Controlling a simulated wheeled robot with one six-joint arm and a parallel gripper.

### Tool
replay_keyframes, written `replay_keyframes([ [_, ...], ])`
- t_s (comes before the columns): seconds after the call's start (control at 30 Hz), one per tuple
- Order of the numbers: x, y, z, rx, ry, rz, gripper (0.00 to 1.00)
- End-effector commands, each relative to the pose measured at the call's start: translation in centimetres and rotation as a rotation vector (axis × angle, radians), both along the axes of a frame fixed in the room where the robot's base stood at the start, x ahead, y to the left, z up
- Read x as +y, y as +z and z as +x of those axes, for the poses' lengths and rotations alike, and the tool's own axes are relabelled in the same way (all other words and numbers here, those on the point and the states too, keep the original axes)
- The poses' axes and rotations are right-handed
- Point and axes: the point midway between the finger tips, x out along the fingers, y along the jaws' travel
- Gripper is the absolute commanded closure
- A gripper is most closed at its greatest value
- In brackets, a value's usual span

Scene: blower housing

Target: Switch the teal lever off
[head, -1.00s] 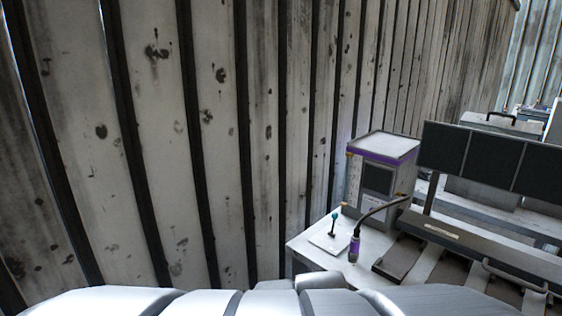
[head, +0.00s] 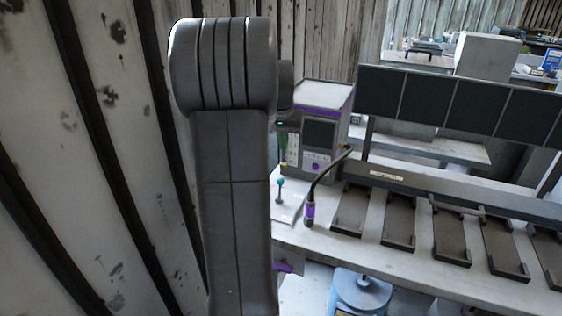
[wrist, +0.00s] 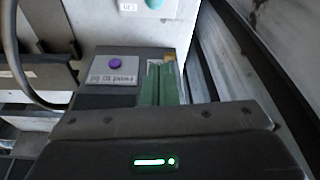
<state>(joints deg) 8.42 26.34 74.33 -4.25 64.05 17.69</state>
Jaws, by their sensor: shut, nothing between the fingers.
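The teal lever (head: 281,184) is a short dark stick with a teal knob, standing on a pale plate at the left end of the workbench. It looks roughly upright; its exact tilt is too small to tell. A round teal shape on a white labelled plate, probably its knob, is cut off at the top edge of the wrist view (wrist: 154,4). My gripper (head: 283,162) has green fingers, shut and empty, pointing down. In the head view its tips are just above the knob, with a small gap in the picture. The wrist view shows the fingers side by side (wrist: 162,68).
A purple-trimmed box (head: 322,125) stands behind the lever. A black gooseneck with a purple base (head: 310,212) stands to its right. A purple button (wrist: 115,62) sits on a labelled plate. Dark trays (head: 398,222) line the bench; a ribbed wall is at left.

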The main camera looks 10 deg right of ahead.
Motion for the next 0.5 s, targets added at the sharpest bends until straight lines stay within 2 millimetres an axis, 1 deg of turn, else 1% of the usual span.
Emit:
replay_keyframes([
  [0.17,-0.2,-1.9,0.5,0.004,-0.001,0.001,1.0],
  [0.5,-1.0,-8.9,2.2,0.005,-0.001,0.001,1.0],
])
